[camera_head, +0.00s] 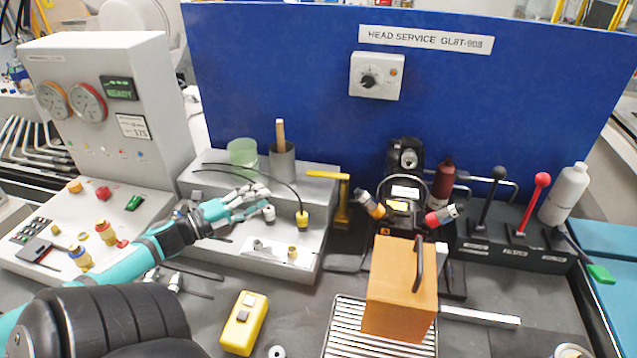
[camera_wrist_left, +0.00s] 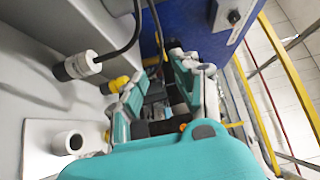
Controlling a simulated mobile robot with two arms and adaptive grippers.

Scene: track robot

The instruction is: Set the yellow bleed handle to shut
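The yellow bleed handle (camera_head: 342,198) appears to be the yellow piece just right of the grey stepped box in the head view. It has an upright part and a short bar pointing left at its top. My left gripper (camera_head: 262,199) is over the grey box, left of the handle and apart from it. In the left wrist view the left gripper's fingers (camera_wrist_left: 160,82) are spread with nothing clearly held between them. I cannot tell whether the handle shows in that view. My right gripper is out of view.
The grey box (camera_head: 308,238) carries cables, a yellow plug (camera_head: 302,219), a green cup (camera_head: 243,153) and a grey cup (camera_head: 282,163). A white-ended plug (camera_head: 268,213) hangs by the left fingertips. An orange block (camera_head: 392,290) stands on a rack in front.

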